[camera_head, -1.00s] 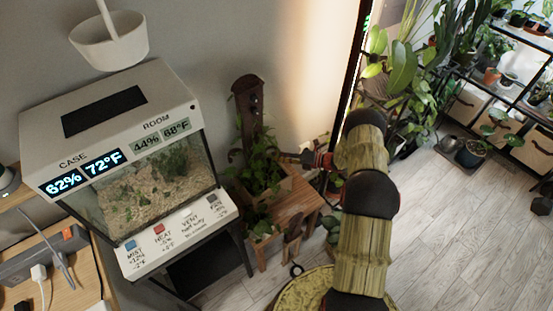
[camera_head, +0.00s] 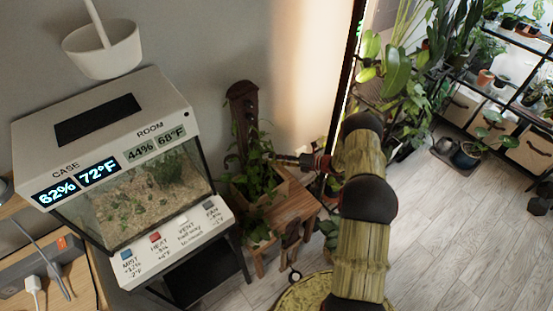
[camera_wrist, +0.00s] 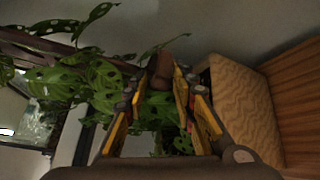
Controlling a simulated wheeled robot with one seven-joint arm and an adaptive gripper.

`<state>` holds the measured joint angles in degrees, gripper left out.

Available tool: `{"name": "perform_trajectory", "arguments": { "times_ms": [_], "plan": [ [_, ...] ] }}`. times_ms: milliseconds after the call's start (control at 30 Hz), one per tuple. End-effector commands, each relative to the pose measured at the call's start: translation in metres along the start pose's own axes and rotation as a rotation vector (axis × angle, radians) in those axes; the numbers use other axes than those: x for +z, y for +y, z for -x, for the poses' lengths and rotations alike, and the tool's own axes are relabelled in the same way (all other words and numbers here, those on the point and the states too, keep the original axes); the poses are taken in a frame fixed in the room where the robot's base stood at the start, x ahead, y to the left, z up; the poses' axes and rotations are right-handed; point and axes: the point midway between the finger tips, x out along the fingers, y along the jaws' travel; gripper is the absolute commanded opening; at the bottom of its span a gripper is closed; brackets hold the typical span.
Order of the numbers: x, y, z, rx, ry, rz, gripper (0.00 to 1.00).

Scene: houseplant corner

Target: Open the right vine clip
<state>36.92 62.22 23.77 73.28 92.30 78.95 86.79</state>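A leafy vine (camera_head: 255,172) grows on a dark brown post (camera_head: 243,105) in a wooden planter box (camera_head: 282,188). My gripper (camera_head: 276,158) reaches in from the right beside the vine and post. In the wrist view my gripper (camera_wrist: 160,76) has its yellow-sided fingers apart. A brown rounded piece shows between or just beyond the fingertips; I cannot tell whether it is a clip or the post, or whether they touch it. Neither clip is clearly distinguishable.
A terrarium case (camera_head: 120,105) with a display and buttons stands left of the planter. The planter sits on a small wooden stand (camera_head: 295,208). Shelved plants (camera_head: 495,75) are at the right, with open floor (camera_head: 455,230) before them.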

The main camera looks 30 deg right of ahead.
Motion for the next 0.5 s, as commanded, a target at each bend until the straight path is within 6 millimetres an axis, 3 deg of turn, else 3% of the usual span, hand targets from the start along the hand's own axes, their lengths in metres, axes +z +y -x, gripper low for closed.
{"name": "perform_trajectory", "arguments": {
  "times_ms": [100,500],
  "plan": [
    [-0.0012,0.0,-0.0006,0.001,0.002,-0.001,0.35],
    [0.0007,0.0062,-0.0002,0.001,0.004,-0.001,0.35]
  ]
}}
